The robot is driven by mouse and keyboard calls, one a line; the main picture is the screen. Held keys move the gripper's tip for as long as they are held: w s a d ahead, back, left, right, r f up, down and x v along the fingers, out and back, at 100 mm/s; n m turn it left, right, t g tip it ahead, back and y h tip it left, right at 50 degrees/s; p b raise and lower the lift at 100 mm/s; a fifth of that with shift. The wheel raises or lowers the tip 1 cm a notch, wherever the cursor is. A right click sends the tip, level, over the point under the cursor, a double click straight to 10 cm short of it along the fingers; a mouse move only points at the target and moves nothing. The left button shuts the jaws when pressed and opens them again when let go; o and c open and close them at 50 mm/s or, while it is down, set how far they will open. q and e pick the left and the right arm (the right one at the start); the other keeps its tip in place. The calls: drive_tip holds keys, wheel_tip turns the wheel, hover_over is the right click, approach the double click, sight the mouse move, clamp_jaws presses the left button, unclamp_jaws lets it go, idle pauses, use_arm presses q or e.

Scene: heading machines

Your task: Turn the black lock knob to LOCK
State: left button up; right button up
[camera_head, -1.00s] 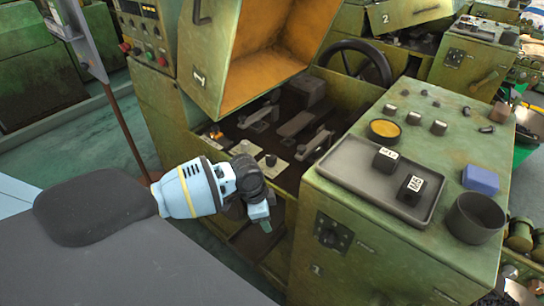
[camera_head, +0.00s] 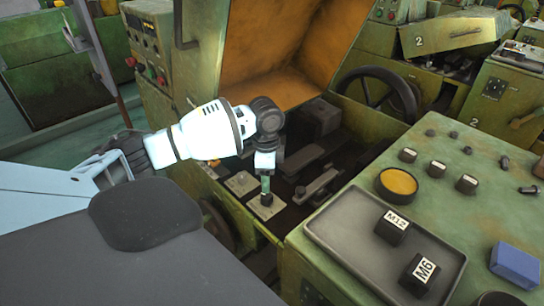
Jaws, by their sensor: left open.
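A small black knob (camera_head: 267,200) stands on a pale square plate (camera_head: 278,212) inside the open machine bay, in the middle of the head view. I cannot read any LOCK marking at this size. My left gripper (camera_head: 265,188) points down right above this knob, its fingertips at or very near the knob's top. It is open, and I cannot tell whether the fingers straddle the knob or touch it. A second pale plate (camera_head: 241,184) lies just to the left. My right gripper is not in view.
The raised orange-lined cover (camera_head: 290,50) and a black handwheel (camera_head: 376,90) are behind the bay. At right, a green cabinet top carries a grey tray (camera_head: 345,235) with blocks marked M12 (camera_head: 391,227) and M6 (camera_head: 420,272), a yellow-topped button (camera_head: 397,184) and a blue block (camera_head: 515,264).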

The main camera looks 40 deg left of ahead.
sight(266, 196)
use_arm(q)
drive_tip(key=shift+s+f, duration=0.15)
drive_tip(key=shift+s, duration=0.05)
drive_tip(key=shift+s+f, duration=0.15)
drive_tip(key=shift+f, duration=0.25)
wheel_tip(266, 196, down, 7)
drive_tip(key=shift+r+b, duration=0.15)
drive_tip(key=shift+b, duration=0.2)
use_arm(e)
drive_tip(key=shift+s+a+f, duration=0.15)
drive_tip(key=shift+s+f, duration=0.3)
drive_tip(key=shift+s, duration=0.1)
use_arm(q)
drive_tip(key=c, duration=1)
drive_tip(key=shift+o, duration=0.2)
drive_tip(key=shift+r, duration=0.1)
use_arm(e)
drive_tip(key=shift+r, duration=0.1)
